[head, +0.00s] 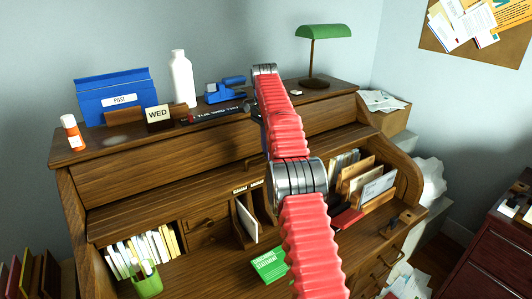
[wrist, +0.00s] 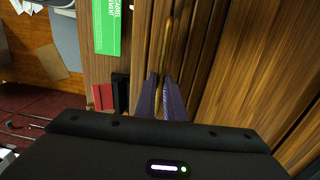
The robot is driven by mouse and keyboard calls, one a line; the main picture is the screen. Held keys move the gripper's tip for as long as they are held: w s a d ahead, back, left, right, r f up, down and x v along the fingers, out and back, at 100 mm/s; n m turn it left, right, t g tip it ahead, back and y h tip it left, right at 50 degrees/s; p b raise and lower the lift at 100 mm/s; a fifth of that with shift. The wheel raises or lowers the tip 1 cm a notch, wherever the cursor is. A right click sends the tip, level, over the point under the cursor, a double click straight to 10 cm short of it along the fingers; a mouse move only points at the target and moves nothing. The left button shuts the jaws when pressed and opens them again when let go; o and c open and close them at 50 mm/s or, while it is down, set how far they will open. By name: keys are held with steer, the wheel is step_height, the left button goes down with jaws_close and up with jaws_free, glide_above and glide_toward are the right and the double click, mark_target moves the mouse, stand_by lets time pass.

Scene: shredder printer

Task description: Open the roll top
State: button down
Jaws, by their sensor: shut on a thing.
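The roll top (head: 150,172) is a brown wooden cover on the desk. It stands at least partly raised, with the compartments below it exposed. In the wrist view, slatted wood (wrist: 225,60) of the desk fills the right side. A thin brass handle (wrist: 166,42) runs along the wood there. My gripper (wrist: 166,90) has its two dark purple fingers closed around the near end of this handle. In the head view my red arm crosses the middle of the desk and hides most of the gripper and the handle.
Inside are a green cup (head: 147,282), a green box (head: 269,264) and envelopes (head: 376,188). A dark red cabinet (head: 490,255) stands right.

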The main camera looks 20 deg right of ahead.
steer(key=shift+a+f, duration=0.15)
steer(key=shift+f, duration=0.3)
steer(key=c, duration=2.3)
jaws_free()
steer(key=o, duration=0.5)
steer(key=shift+r, duration=0.2)
steer(key=shift+c, duration=0.2)
steer(key=shift+d, duration=0.2)
steer(key=shift+r, duration=0.1)
